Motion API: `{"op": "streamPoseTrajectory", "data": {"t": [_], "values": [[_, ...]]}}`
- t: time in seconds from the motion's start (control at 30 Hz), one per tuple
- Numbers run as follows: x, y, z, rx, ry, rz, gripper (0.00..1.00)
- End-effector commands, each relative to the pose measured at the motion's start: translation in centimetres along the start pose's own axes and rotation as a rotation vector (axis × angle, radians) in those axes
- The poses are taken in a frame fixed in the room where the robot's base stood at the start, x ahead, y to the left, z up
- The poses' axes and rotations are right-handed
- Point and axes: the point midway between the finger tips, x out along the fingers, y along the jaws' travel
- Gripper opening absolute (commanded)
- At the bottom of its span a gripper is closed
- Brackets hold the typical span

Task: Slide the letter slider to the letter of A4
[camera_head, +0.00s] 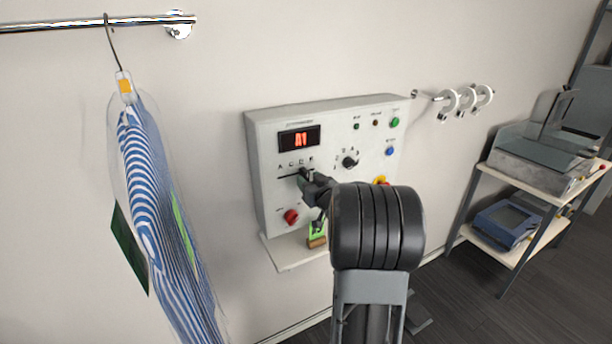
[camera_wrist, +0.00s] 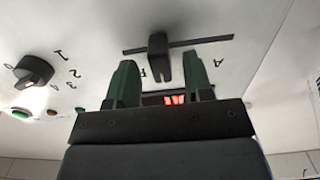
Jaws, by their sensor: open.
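A white control panel (camera_head: 264,190) is on the wall. Its display (camera_head: 299,138) reads what looks like A1. The letter A (camera_wrist: 218,64) is to the knob's right there; other letters are partly hidden. My gripper (camera_wrist: 161,66) is open, its two green fingers on either side of the knob's lower end.
A number dial (camera_head: 350,162) is right of the slider; it also shows in the wrist view (camera_wrist: 34,72). A red button (camera_head: 291,217) is below. A striped garment (camera_head: 160,210) hangs at left. A rack (camera_head: 484,190) with devices stands at right.

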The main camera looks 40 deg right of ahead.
Motion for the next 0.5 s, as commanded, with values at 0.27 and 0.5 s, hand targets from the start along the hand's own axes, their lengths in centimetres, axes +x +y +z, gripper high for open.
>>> {"op": "streamPoseTrajectory", "data": {"t": [0.27, 0.5], "values": [[2.0, 0.0, -0.1, -0.001, 0.001, 0.0, 0.47], [2.1, 0.0, 0.0, -0.001, 0.0, 0.0, 0.47]]}}
